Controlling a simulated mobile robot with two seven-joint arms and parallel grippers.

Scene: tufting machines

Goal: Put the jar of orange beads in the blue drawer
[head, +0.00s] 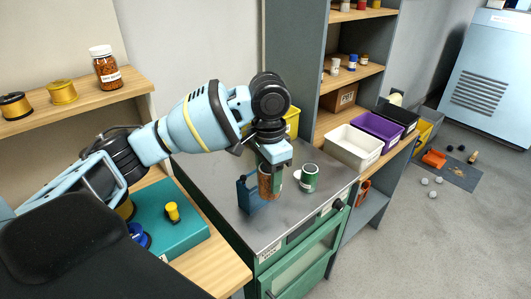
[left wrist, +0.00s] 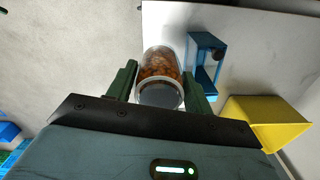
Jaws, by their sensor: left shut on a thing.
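My left gripper (head: 271,168) is over the grey countertop, pointing down, and shut on a clear jar of orange-brown beads (head: 265,186). In the left wrist view the jar (left wrist: 160,66) sits between the two green fingers. I cannot tell whether its base touches the countertop. A small blue open box (head: 247,197) stands just left of the jar; it also shows in the left wrist view (left wrist: 203,45), with a dark round knob. I cannot tell whether this is the blue drawer. Another jar of orange-red beads (head: 106,68), with a white lid, stands on the upper left shelf. My right gripper is not in view.
A green cup (head: 309,178) stands right of the held jar. A yellow bin (head: 293,121) is behind the arm; white (head: 352,147) and purple (head: 380,131) bins stand on the right shelf. The green cabinet front (head: 300,262) is below the countertop. The countertop's front part is clear.

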